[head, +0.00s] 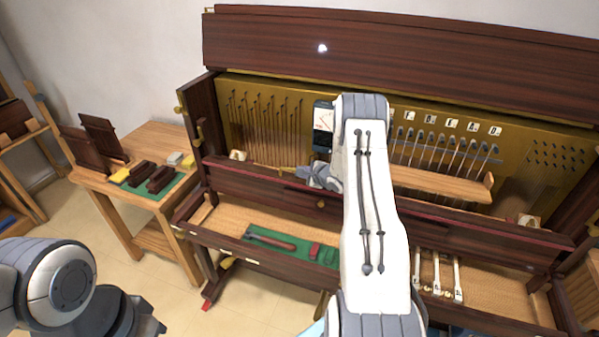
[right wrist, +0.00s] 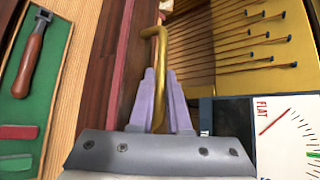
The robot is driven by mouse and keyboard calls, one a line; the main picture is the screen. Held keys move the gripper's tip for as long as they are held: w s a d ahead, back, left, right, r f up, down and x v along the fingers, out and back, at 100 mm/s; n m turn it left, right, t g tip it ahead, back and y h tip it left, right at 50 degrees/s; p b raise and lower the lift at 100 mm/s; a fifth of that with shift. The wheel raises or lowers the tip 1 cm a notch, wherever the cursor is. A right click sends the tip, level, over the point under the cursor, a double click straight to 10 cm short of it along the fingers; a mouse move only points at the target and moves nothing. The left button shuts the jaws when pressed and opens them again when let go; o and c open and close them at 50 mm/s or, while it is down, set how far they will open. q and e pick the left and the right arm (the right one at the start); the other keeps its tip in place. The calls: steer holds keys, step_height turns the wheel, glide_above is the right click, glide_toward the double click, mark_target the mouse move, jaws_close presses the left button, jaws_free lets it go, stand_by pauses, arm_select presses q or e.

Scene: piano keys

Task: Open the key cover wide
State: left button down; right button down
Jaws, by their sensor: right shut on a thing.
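The key cover (head: 262,190) is a long dark-wood board with a reddish edge across the piano. It stands raised behind the keybed, so the bed shows; its exact tilt is unclear. My right gripper (head: 318,178) is at the cover's upper edge, left of centre. In the right wrist view, my right gripper (right wrist: 160,100) is shut on a bent brass handle (right wrist: 158,50) beside the dark wood. My arm hides the middle of the cover. My left gripper (head: 148,322) hangs low at left, away from the piano; its fingers are too unclear to judge.
The keybed holds a green tool mat (head: 290,246) and several white keys (head: 438,274). A tuner (head: 322,122) stands behind the cover, close to my right gripper. A wooden side table (head: 150,135) stands left of the piano. Floor is clear between it and my left arm.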

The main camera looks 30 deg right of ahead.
steer(key=c, duration=0.9)
jaws_free()
steer(key=shift+a, duration=0.1)
steer(key=shift+f, duration=0.1)
steer(key=shift+s, duration=0.1)
steer(key=shift+s, duration=0.25)
steer(key=v, duration=0.3)
steer(key=b+v, duration=0.1)
steer(key=v, duration=0.2)
steer(key=b+v, duration=0.1)
steer(key=v, duration=0.3)
steer(key=shift+w+r, duration=0.15)
steer(key=shift+r, duration=0.15)
